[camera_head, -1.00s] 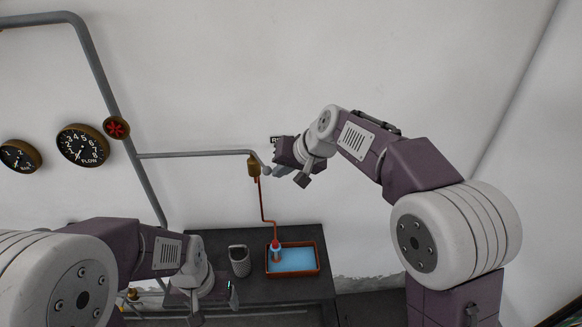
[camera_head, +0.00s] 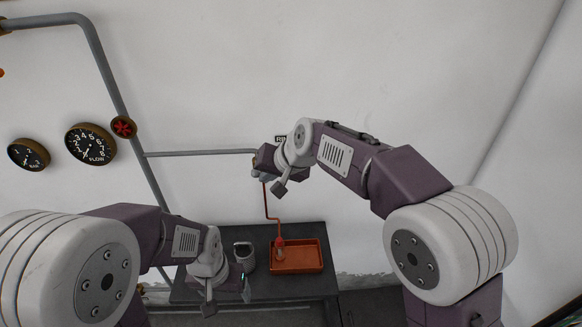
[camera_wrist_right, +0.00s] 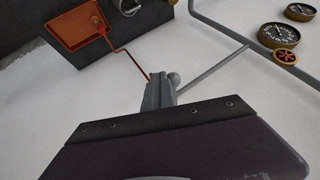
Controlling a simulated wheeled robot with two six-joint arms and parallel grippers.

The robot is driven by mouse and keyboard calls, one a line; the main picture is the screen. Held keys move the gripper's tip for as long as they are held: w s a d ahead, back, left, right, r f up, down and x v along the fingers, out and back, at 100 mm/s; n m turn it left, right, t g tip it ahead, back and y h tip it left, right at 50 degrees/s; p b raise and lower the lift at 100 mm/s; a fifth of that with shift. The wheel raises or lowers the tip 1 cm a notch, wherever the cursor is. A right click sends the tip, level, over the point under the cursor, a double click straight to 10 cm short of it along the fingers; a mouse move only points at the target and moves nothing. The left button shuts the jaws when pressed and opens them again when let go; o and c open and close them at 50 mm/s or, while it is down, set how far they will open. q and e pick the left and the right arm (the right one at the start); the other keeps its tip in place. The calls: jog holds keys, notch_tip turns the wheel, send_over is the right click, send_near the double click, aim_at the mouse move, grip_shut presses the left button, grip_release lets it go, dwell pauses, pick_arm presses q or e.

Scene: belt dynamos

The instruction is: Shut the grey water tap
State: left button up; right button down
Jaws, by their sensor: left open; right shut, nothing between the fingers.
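The grey tap sits at the end of the grey wall pipe. In the head view my right gripper (camera_head: 257,172) covers most of it. In the right wrist view a grey round knob (camera_wrist_right: 173,79), apparently the tap's handle end, shows just beside the fingertips of the right gripper (camera_wrist_right: 158,84). The right gripper is shut and empty; whether it touches the knob I cannot tell. A thin copper pipe (camera_head: 266,202) runs down from there to the orange tray (camera_head: 310,268). My left gripper (camera_head: 228,296) is open, low over the left side of the dark table.
Two dials, including the flow dial (camera_head: 90,145), and a red valve wheel (camera_head: 123,127) are at the left.

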dwell(0.7)
jog(key=shift+w+d+r, duration=0.1)
jog(key=shift+w, duration=0.15)
